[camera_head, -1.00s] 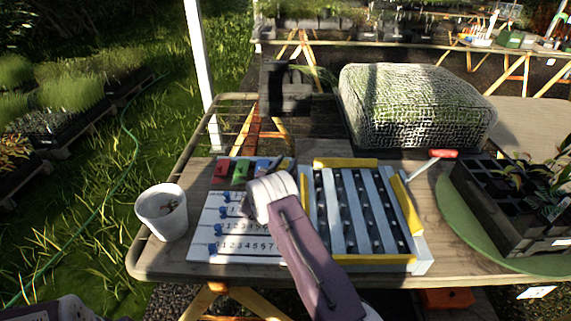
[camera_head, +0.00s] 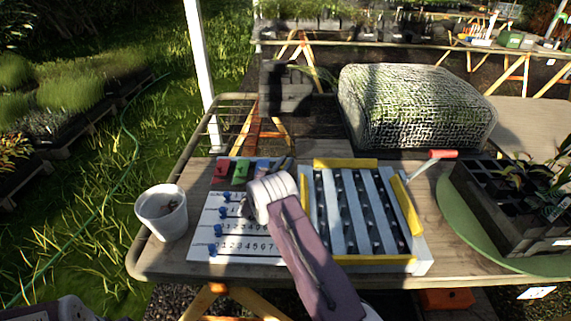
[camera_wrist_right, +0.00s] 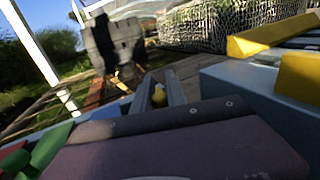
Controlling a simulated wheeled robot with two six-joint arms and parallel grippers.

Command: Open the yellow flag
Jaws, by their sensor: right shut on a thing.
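A white board (camera_head: 228,204) with coloured flags along its back edge lies on the table. The red flag (camera_head: 221,169), green flag (camera_head: 240,172) and blue flag (camera_head: 262,166) stand in a row. My right gripper (camera_head: 284,165) is at the right end of this row, its fingers pointing away from me. In the right wrist view, a small yellow piece (camera_wrist_right: 158,95), seemingly the yellow flag, sits between the two grey fingers, which are shut on it. The rest of that flag is hidden by the gripper. My left gripper is out of view.
A slatted rack (camera_head: 345,215) with yellow edge pieces stands right beside my right arm. A white pot (camera_head: 163,213) stands at the left, blue knobs (camera_head: 217,231) sit on the board. A red-handled tool (camera_head: 441,155), green tray (camera_head: 462,225) and plant crate (camera_head: 510,215) are at the right.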

